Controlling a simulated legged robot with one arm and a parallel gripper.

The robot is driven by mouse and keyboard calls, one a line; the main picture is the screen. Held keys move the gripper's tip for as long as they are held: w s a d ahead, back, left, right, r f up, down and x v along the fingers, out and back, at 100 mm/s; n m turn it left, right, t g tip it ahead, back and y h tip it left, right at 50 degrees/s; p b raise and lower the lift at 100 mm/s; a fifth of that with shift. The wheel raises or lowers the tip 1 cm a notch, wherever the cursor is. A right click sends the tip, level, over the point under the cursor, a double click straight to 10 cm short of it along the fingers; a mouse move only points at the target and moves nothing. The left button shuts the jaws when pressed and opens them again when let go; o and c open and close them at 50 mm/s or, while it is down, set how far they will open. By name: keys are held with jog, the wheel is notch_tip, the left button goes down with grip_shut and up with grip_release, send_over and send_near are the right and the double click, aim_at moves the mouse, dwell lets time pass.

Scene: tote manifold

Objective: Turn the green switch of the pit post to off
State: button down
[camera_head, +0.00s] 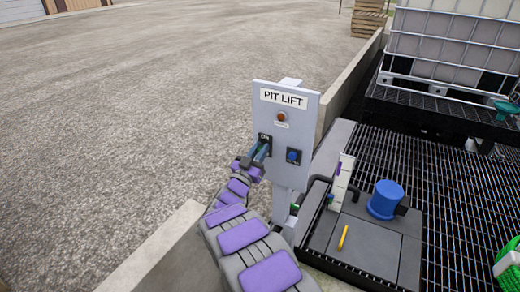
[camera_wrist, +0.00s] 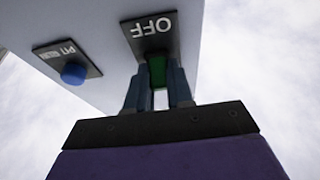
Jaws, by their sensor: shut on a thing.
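The pit post is a pale grey panel (camera_head: 304,128) signed "PIT LIFT" in the head view. The green switch (camera_wrist: 157,72) sits between my fingertips in the wrist view and is mostly covered by them. My gripper (camera_head: 262,152) is at the panel's lower left, shut on the switch; it also shows in the wrist view (camera_wrist: 156,80). An "OFF" label (camera_wrist: 151,26) appears upside down just beyond the fingertips. An "ON" label (camera_head: 265,137) shows above my gripper in the head view. The switch's exact angle is hard to tell.
A blue button (camera_head: 293,156) is right of the switch, and a brownish lamp (camera_head: 281,117) is above. A blue cylinder (camera_head: 385,200) and a yellow handle (camera_head: 342,238) stand right of the post. A caged tank (camera_head: 450,45) stands behind dark grating. Open gravel lies left.

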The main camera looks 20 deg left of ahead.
jog(key=t, duration=0.2)
jog(key=f+t, duration=0.2)
jog(key=t, duration=0.1)
jog(key=shift+a+t+p, duration=0.15)
jog(key=shift+t+p, duration=0.15)
jog(key=shift+p, duration=0.1)
dwell(0.5)
